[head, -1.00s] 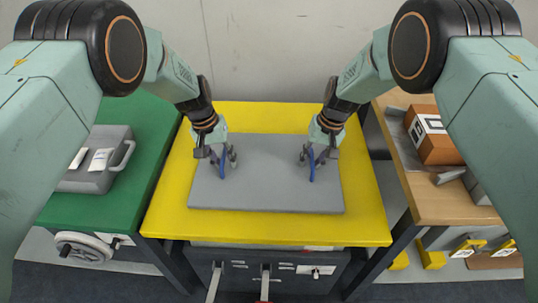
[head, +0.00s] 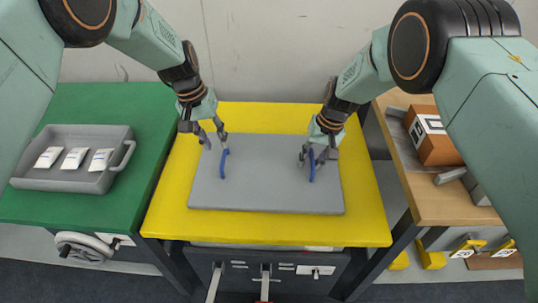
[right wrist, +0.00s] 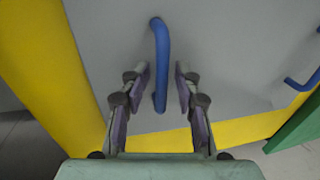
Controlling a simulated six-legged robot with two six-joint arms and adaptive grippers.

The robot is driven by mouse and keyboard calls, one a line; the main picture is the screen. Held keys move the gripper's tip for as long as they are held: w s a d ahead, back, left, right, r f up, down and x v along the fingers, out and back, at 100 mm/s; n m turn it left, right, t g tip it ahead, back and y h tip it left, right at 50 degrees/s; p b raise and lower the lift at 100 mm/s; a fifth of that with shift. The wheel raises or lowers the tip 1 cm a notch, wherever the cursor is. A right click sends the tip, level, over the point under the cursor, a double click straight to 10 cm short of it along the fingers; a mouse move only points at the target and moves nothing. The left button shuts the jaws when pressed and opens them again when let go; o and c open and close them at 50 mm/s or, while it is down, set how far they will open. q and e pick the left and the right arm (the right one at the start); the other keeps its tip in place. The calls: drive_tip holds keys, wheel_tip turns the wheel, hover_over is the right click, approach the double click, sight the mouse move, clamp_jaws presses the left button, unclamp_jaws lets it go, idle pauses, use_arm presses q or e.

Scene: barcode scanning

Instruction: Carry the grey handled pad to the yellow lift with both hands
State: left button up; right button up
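The grey pad (head: 268,180) lies flat on the yellow lift top (head: 260,228). It has two upright blue handles, a left one (head: 224,163) and a right one (head: 312,166). My left gripper (head: 212,136) is open and empty, up and left of the left handle and clear of it. My right gripper (head: 318,156) is at the right handle. In the right wrist view, my right gripper's fingers (right wrist: 161,82) stand open on both sides of the blue handle (right wrist: 160,60), with gaps on each side. The other handle (right wrist: 302,80) shows at the right edge there.
On the left is a green table (head: 110,104) with a grey handled tray (head: 75,185) holding several white packets. On the right, a wooden table (head: 432,207) carries a brown box (head: 436,146). A plain wall stands behind.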

wheel_tip(320, 180, up, 12)
drive_tip(key=d, duration=0.2)
drive_tip(key=shift+d, duration=0.15)
drive_tip(key=shift+s+f, duration=0.1)
drive_tip(key=shift+f, duration=0.1)
idle(0.4)
